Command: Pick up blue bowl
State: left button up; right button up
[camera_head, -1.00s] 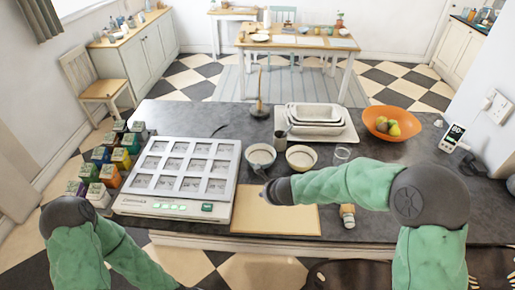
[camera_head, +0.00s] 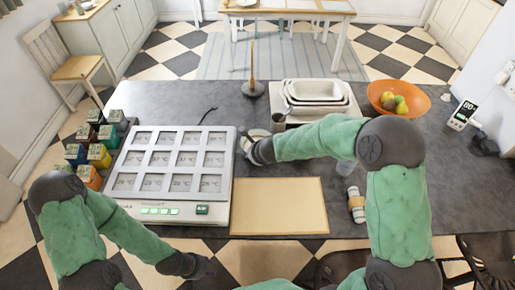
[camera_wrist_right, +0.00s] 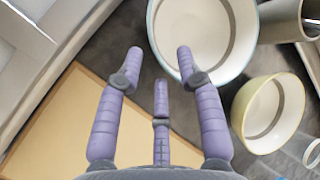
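The blue bowl (camera_wrist_right: 205,35), white inside with a pale blue rim, fills the top middle of the right wrist view. In the head view only a sliver of it (camera_head: 258,133) shows behind my right gripper. My right gripper (camera_wrist_right: 160,65) has its three purple fingers spread and empty. One fingertip overlaps the near side of the bowl in the picture; I cannot tell if it touches. In the head view my right gripper (camera_head: 243,147) is mostly hidden by its wrist. My left gripper (camera_head: 200,267) is low, in front of the counter; its fingers cannot be made out.
A yellow-rimmed bowl (camera_wrist_right: 270,110) stands close to the right of the blue bowl, with a metal cup (camera_head: 279,122) nearby. A large button panel (camera_head: 171,185) lies left, a tan board (camera_head: 279,206) in front. White trays (camera_head: 318,92) and an orange fruit bowl (camera_head: 399,97) stand behind.

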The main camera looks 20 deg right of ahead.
jog(key=b+x, duration=0.2)
jog(key=x, duration=0.3)
jog(key=shift+w+d+f, duration=0.1)
jog(key=shift+d+f, duration=0.05)
jog(key=shift+d, duration=0.05)
jog(key=shift+c, duration=0.3)
grip_shut()
